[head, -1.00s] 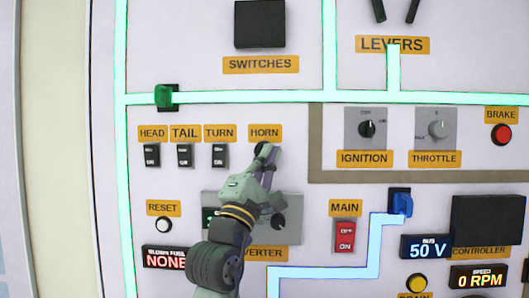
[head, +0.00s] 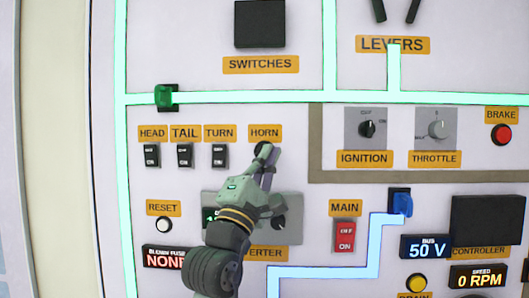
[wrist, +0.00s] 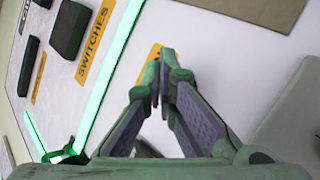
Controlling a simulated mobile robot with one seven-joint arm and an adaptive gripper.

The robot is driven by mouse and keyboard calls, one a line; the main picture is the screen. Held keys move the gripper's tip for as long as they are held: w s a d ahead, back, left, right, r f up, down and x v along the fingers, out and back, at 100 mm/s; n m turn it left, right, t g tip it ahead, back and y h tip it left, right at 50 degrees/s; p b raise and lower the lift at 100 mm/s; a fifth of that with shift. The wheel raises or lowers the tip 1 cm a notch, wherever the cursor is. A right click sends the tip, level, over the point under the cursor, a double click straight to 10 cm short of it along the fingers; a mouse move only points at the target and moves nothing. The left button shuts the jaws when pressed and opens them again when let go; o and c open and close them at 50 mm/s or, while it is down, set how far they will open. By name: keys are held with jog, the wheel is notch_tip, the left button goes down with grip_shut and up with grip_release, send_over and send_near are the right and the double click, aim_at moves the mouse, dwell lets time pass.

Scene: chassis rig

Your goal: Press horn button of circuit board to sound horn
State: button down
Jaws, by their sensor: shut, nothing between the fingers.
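The HORN label (head: 264,132) is orange on the white upright board. The dark round horn button (head: 262,149) shows just below it, partly beside my fingertips. My gripper (head: 271,155) is shut and empty, with its tips just right of the button in the head view. I cannot tell whether they touch the board. In the wrist view the closed fingertips (wrist: 162,68) cover part of an orange label (wrist: 149,66), and the button is hidden.
TURN (head: 219,155), TAIL (head: 185,155) and HEAD (head: 152,155) switches lie to the left. The ignition knob (head: 367,129) is to the right. My arm covers part of the converter panel (head: 293,208) below. The red MAIN switch (head: 345,236) is at lower right.

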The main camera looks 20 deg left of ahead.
jog(key=s, duration=0.2)
jog(key=s+d, duration=0.1)
jog(key=s, duration=0.1)
jog(key=shift+s+d+p, duration=0.2)
jog(key=shift+s+p, duration=0.1)
jog(key=shift+s, duration=0.1)
dwell(0.7)
